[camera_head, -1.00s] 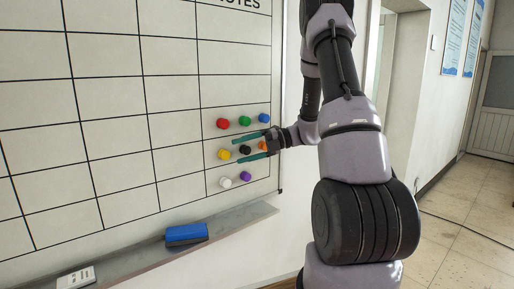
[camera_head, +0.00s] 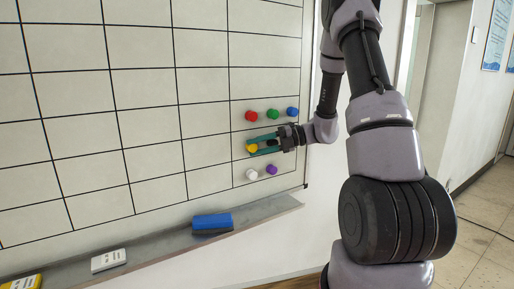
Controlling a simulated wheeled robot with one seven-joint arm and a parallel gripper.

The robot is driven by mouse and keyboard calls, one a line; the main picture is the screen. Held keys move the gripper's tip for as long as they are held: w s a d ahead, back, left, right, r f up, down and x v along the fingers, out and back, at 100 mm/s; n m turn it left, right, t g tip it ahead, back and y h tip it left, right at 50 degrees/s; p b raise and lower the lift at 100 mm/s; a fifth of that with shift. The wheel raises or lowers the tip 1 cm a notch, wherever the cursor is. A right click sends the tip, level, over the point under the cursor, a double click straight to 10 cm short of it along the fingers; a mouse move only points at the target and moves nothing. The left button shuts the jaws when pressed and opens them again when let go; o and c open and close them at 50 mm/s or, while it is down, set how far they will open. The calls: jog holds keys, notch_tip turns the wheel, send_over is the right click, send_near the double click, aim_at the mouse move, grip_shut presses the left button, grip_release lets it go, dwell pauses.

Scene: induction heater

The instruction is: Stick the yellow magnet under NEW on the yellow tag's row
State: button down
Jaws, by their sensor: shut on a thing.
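The yellow magnet (camera_head: 252,149) is on the whiteboard (camera_head: 152,104), at the left end of the middle row of a magnet cluster in the right column. My gripper (camera_head: 253,146) reaches in from the right, with its teal fingertips closed on the yellow magnet's sides. A black magnet (camera_head: 271,143) shows between the fingers, behind the tips. The orange magnet is hidden by my gripper. The NEW heading and the yellow tag are not in view; the board's top and left are cut off.
Red (camera_head: 251,116), green (camera_head: 272,114) and blue (camera_head: 292,112) magnets sit above my gripper. White (camera_head: 251,174) and purple (camera_head: 271,169) ones sit below. A ledge (camera_head: 150,246) holds a blue eraser (camera_head: 212,222) and a white box (camera_head: 108,261). The grid cells to the left are bare.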

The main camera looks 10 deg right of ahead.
jog(key=s+d, duration=0.2)
jog(key=s, duration=0.4)
jog(key=shift+s, duration=0.35)
dwell(0.6)
